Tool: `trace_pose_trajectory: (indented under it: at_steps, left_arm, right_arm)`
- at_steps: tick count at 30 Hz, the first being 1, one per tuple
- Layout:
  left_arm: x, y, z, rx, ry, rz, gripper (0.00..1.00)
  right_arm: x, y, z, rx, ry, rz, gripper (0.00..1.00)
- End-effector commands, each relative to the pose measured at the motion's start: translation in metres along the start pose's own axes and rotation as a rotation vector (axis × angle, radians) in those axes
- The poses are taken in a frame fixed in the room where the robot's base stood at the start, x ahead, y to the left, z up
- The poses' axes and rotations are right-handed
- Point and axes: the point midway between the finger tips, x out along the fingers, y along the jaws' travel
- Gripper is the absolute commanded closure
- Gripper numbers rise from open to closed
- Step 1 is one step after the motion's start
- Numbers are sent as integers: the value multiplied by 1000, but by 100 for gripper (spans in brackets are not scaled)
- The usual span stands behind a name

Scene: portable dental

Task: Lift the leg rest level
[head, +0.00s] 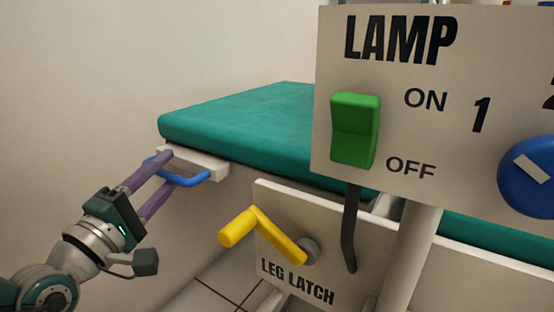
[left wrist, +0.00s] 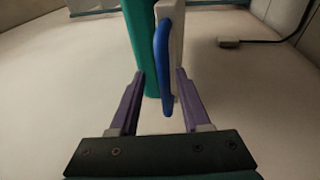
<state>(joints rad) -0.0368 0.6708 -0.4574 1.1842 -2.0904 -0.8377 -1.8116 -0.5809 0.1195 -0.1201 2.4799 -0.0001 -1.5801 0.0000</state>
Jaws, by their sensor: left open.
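The leg rest is a teal pad (head: 240,118) that looks roughly level in the head view, with a pale end block (head: 196,158) and a blue bar handle (head: 192,181) at its near left end. My left gripper (head: 168,170) is at this handle with its purple fingers open. In the left wrist view the blue handle (left wrist: 161,60) stands between the two open fingers (left wrist: 160,74); I cannot tell whether either finger touches it. The yellow leg latch lever (head: 265,233) sits on a pale panel (head: 335,262) below the pad. My right gripper is not in view.
A lamp panel (head: 425,140) with a green switch (head: 355,130) and a blue knob (head: 530,177) blocks the right foreground. A dark bar (head: 351,235) and a pale post (head: 411,250) stand below it.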

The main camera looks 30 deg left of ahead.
Motion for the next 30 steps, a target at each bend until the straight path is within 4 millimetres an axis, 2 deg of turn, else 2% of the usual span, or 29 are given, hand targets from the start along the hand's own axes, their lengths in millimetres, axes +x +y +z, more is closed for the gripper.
trace_pose_trajectory:
  at_steps: [9, 13, 18, 30]
  left_arm:
    - [-63, 2, 0, 1, -1, -3, 53]
    - [-81, 1, 0, 1, -1, 0, 53]
    - [-89, 2, 0, 1, -1, 3, 53]
    - [-89, 1, 0, 1, 0, 3, 53]
  right_arm:
    - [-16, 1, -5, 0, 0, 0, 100]
    - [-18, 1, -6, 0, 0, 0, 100]
    - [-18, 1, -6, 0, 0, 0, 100]
    - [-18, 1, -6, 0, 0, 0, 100]
